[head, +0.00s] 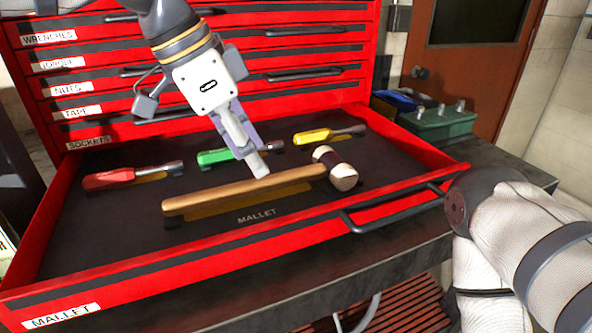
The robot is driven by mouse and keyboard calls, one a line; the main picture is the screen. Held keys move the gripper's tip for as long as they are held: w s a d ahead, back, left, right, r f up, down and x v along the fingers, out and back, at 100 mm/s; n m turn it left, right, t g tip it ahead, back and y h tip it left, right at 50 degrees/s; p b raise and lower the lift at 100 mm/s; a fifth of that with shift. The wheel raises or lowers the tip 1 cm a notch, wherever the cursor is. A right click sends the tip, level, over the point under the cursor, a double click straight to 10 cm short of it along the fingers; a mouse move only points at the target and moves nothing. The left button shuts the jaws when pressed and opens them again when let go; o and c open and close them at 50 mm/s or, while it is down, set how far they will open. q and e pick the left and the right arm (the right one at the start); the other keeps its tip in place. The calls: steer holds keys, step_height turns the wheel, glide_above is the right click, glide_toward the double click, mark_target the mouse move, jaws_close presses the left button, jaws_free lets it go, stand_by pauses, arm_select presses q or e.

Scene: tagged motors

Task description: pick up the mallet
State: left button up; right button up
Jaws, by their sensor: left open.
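The mallet (245,190) lies in the open drawer, above the word MALLET on the dark liner. Its wooden handle points left, and its dark head with pale faces (336,168) is at the right. My left gripper (260,168) points down just behind the handle, near the head end, with its fingers overlapping from this angle. It is open and holds nothing; whether a finger touches the handle I cannot tell. My right arm shows at the right edge, but its gripper is out of view.
Behind the mallet lie a red screwdriver (132,176), a green one (228,155) and a yellow one (328,134). The red drawer walls (240,256) surround them, with a black handle (392,213) in front. Closed labelled drawers rise behind. A green box (436,122) stands right.

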mark_target(269, 177)
arm_select(q)
steer(key=x, duration=0.6)
steer(key=shift+w+d+f, duration=0.1)
steer(key=shift+w+d, duration=0.05)
steer(key=shift+w, duration=0.25)
jaws_close()
